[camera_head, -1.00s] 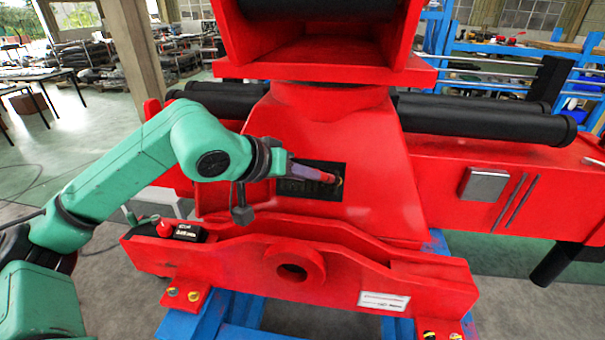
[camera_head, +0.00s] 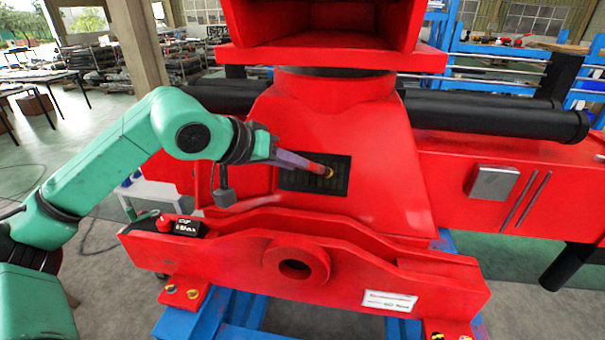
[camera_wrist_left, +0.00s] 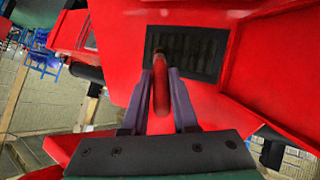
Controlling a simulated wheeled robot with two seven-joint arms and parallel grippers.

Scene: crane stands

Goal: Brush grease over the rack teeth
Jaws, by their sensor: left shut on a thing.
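The rack teeth (camera_head: 338,178) show in a dark rectangular opening in the red crane column; the opening also fills the upper middle of the left wrist view (camera_wrist_left: 205,52). My left gripper (camera_head: 290,160) is shut on a red-handled brush (camera_wrist_left: 161,88), between its two purple-grey fingers. The brush tip (camera_head: 328,172) is yellowish and lies over the opening. I cannot tell whether it touches the teeth. My right gripper is not in view.
A red crane beam (camera_head: 220,262) with a round hole runs below the opening. A small black box with a red knob (camera_head: 180,226) sits on its left end. Black cylinders (camera_head: 490,118) flank the column. Blue stands (camera_head: 215,318) support the crane.

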